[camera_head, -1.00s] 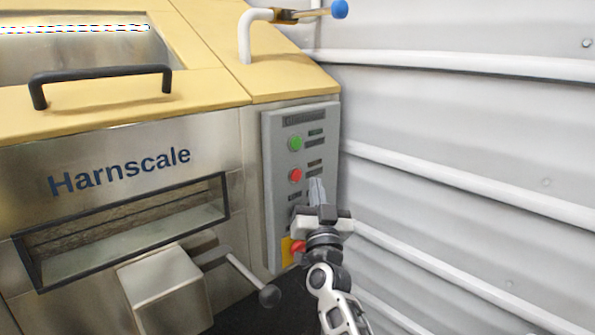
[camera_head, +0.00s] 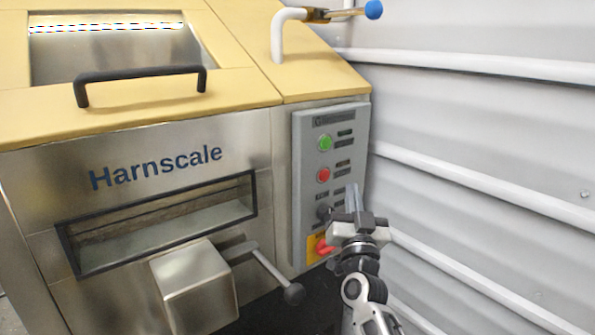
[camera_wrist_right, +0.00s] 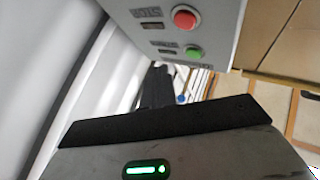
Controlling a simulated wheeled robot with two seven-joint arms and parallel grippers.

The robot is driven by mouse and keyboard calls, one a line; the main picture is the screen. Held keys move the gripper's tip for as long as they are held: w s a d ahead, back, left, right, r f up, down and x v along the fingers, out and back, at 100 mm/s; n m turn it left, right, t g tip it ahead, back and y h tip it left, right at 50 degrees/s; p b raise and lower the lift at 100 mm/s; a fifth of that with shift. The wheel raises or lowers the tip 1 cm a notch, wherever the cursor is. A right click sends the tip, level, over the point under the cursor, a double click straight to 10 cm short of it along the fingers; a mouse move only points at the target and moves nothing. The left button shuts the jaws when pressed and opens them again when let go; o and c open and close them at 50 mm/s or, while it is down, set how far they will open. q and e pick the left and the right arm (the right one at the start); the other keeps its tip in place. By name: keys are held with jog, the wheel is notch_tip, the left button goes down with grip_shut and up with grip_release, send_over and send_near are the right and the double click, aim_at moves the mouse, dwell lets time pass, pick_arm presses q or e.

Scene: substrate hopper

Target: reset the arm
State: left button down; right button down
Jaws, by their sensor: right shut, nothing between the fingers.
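My right gripper (camera_head: 352,197) is shut and empty in the head view. It points up in front of the lower right part of the grey control panel (camera_head: 300,180), and I cannot tell whether it touches it. The panel carries a green button (camera_head: 325,142), a red button (camera_head: 323,174), a dark knob (camera_head: 323,211) and a red knob on a yellow plate (camera_head: 313,248), partly hidden by my gripper. In the right wrist view the red button (camera_wrist_right: 185,18) and green button (camera_wrist_right: 194,52) show near the top, beyond the gripper's dark edge. My left gripper is not in view.
The Harnscale hopper (camera_head: 150,130) fills the left, with a black lid handle (camera_head: 140,73). A lever with a dark ball end (camera_head: 293,294) sticks out below the slot. A blue-tipped valve lever (camera_head: 373,10) is on top. A corrugated white wall (camera_head: 480,130) stands close on the right.

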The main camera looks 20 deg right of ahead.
jog(key=s+a+f+n+g+y+p, duration=0.45)
jog(key=s+a+f+n+y, duration=0.25)
jog(key=s+a+f+y, duration=0.45)
jog(key=s+a+f+g, duration=0.2)
jog(key=s+f, duration=0.3)
jog(key=s, duration=0.3)
jog(key=s+a+f+n+g+p, duration=0.1)
jog(key=s+a+f+g, duration=0.1)
jog(key=s+f+g, duration=0.3)
jog(key=s+h, duration=0.1)
jog(key=s, duration=0.3)
jog(key=shift+f+n, duration=0.15)
jog(key=shift+n, duration=0.15)
jog(key=shift+s, duration=0.1)
dwell(0.8)
